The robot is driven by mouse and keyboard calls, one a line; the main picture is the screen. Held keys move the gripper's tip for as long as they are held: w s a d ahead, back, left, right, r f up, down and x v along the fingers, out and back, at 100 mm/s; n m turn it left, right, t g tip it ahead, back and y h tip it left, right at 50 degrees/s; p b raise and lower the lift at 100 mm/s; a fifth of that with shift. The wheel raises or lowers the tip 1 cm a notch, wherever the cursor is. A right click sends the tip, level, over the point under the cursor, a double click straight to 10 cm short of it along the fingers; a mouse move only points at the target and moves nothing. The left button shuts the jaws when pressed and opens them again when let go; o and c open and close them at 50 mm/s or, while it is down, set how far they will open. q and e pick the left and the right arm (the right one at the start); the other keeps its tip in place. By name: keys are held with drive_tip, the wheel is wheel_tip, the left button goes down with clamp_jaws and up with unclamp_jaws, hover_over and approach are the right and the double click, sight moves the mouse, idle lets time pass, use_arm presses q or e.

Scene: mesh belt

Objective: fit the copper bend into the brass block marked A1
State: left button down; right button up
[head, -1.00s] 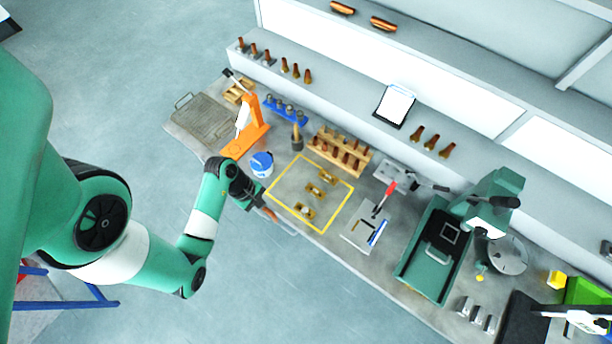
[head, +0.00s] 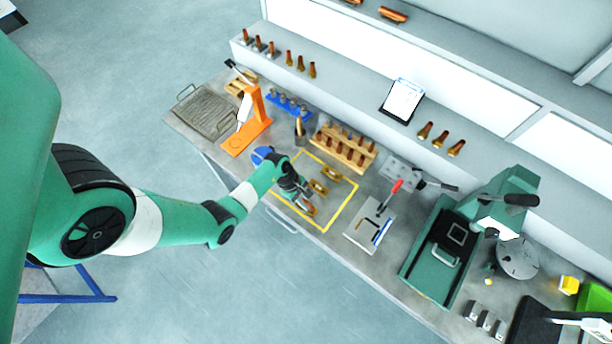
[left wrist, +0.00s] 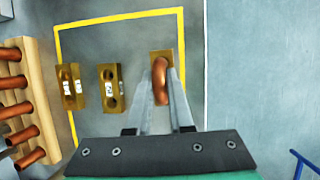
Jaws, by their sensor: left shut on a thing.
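My left gripper (left wrist: 160,92) is shut on the copper bend (left wrist: 159,72), a curved copper tube between its two fingers. The bend is over a brass block (left wrist: 167,53), the one nearest the bench's front edge, and covers much of it. I cannot tell whether the bend's end is inside that block or just above it. Two more brass blocks, a middle one (left wrist: 111,76) and a far one (left wrist: 70,74), show small white labels that I cannot read. In the head view, the left gripper (head: 305,206) hides most of the near block. The right gripper is not in view.
A yellow outline (head: 341,219) surrounds the blocks. A wooden rack (head: 345,147) of copper pieces stands behind it. An orange stand (head: 254,125) and a blue-lidded tub (head: 262,154) are to the left. A red-handled tool (head: 392,194) and green press (head: 440,245) are to the right.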

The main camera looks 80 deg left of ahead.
use_arm(q)
drive_tip(key=shift+f, duration=0.2)
drive_tip(key=c, duration=0.8)
unclamp_jaws()
drive_tip(key=shift+r, duration=0.1)
drive_tip(key=shift+r, duration=0.2)
drive_tip(key=p+v, duration=0.3)
drive_tip(key=v, duration=0.9)
